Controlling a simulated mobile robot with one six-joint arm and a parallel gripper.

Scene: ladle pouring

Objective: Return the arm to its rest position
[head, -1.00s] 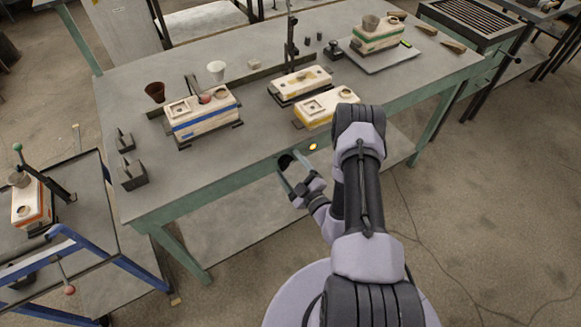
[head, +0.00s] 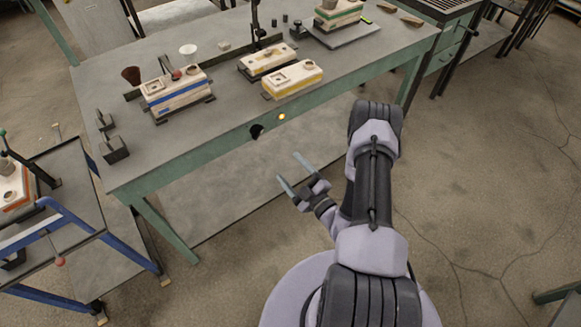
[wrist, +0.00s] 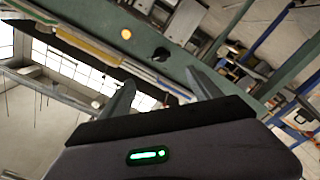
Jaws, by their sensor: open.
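My gripper (head: 291,174) is open and empty in the head view, in front of the green table's front edge and apart from it. My arm is folded at the right of it, over my round base. In the wrist view my gripper's two fingers (wrist: 160,92) are spread, with nothing between them. Past them the green table edge (wrist: 150,45) crosses the view, with a glowing orange spot and a dark round hole in it.
The workbench (head: 190,135) carries a blue-banded mould (head: 176,95), yellow-banded moulds (head: 292,80), a brown cup (head: 131,75) and a white cup (head: 188,52). A blue-framed cart (head: 75,240) stands at the left. The floor at the right is mostly clear.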

